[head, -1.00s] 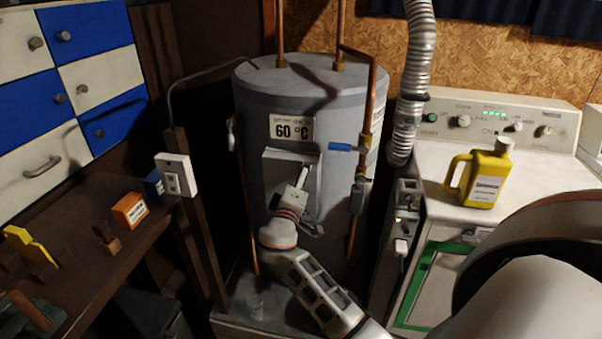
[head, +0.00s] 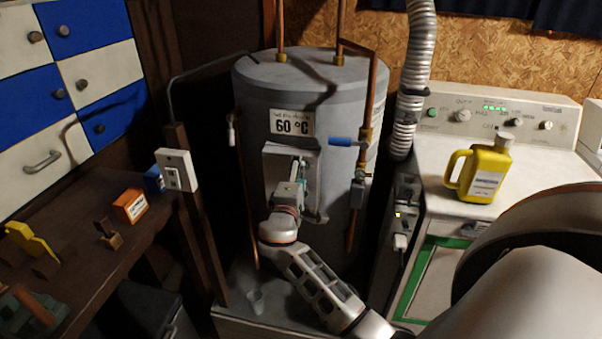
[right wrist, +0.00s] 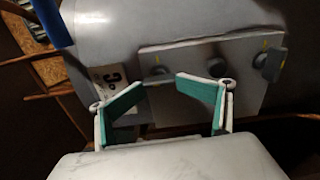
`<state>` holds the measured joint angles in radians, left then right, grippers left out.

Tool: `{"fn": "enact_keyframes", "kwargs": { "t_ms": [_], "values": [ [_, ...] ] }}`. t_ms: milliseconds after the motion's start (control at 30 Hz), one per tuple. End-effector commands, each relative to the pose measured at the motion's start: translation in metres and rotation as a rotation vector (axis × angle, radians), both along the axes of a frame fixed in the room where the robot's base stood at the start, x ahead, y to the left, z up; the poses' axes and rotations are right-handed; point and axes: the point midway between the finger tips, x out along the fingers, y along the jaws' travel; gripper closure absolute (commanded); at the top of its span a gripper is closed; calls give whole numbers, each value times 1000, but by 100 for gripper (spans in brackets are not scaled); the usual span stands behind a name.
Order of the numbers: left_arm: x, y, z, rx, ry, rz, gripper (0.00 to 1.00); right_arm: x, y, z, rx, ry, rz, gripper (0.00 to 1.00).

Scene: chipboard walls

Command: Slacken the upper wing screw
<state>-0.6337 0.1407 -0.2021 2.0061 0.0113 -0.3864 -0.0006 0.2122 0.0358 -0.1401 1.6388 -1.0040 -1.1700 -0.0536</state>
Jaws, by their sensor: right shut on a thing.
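A pale square panel (head: 272,155) is on the front of the grey water tank, below the 60 °C label; it also shows in the right wrist view (right wrist: 205,95). In that view the upper wing screw (right wrist: 157,72) is on the label side of the panel. The lower wing screw (right wrist: 268,64) is at the panel's other end, clear of my fingers. My right gripper (right wrist: 162,82) has its teal-padded fingertips on either side of the upper screw and is shut on it. In the head view my right gripper (head: 296,170) hides part of the panel. My left gripper is not in view.
The grey tank (head: 300,95) has copper pipes and a blue-handled valve (head: 343,142) right of the panel. A yellow jug (head: 480,172) stands on the white washer at right. A wooden bench (head: 75,220) with small items is at left.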

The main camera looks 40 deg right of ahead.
Motion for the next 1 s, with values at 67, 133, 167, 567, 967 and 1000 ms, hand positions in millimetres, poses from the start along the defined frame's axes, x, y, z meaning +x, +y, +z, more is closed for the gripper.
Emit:
{"fn": "enact_keyframes", "kwargs": {
  "t_ms": [67,133,167,567,967,1000],
  "values": [
    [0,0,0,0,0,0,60,0,-5,5,-8,-6,-7,57],
    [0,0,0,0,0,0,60,0,-5,5,-8,-6,-8,61],
    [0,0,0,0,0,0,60,0,-5,5,-7,-6,-8,61],
    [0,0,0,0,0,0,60,-4,-1,5,-6,-8,-8,63],
    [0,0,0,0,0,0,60,-34,32,2,-3,-4,-7,75],
    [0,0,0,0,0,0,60,-36,36,2,-2,-4,-5,75]
  ]
}}
